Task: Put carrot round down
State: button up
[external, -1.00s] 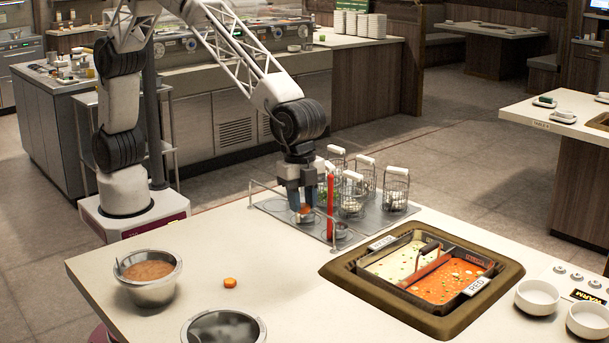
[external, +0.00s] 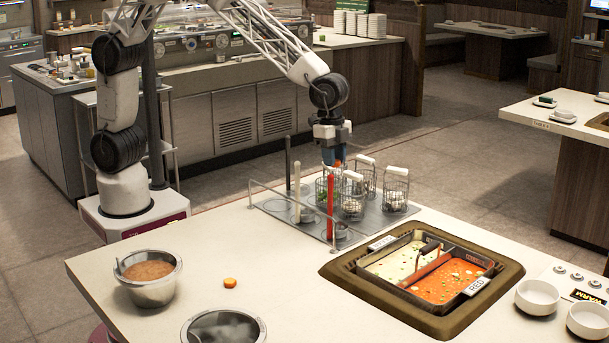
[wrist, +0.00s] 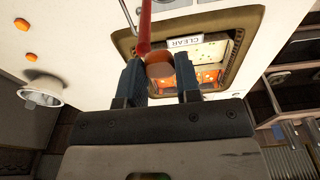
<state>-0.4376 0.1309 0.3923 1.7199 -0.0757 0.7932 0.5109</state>
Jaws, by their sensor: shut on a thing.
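My gripper (external: 333,160) is shut on an orange carrot round, held in the air above the back of the metal rack (external: 272,207). In the wrist view the held carrot round (wrist: 160,66) sits between the two fingers of my gripper (wrist: 160,72); in the external view only a small bit of orange shows at the fingertips. Another carrot round (external: 230,282) lies flat on the cream counter between the two metal pots. The wrist view shows two orange pieces (wrist: 30,56) on the pale counter.
The rack holds wire baskets with white handles (external: 396,187) and upright red (external: 331,205), white and dark sticks. A pot of brown liquid (external: 148,275) and a dark pot (external: 222,328) stand at the front left. A divided soup pan (external: 425,268) is sunk into the counter.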

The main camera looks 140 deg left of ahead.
jog(key=s+a+n, duration=0.2)
jog(key=s+a, duration=0.7)
jog(key=s, duration=0.4)
jog(key=s+a+n, duration=0.1)
jog(key=s+a, duration=0.8)
jog(key=s, duration=0.3)
notch_tip(320, 180, down, 11)
jog(key=shift+f, duration=0.2)
jog(key=shift+f, duration=3.15)
jog(key=shift+f, duration=0.1)
jog(key=shift+f, duration=1.75)
jog(key=shift+f, duration=0.1)
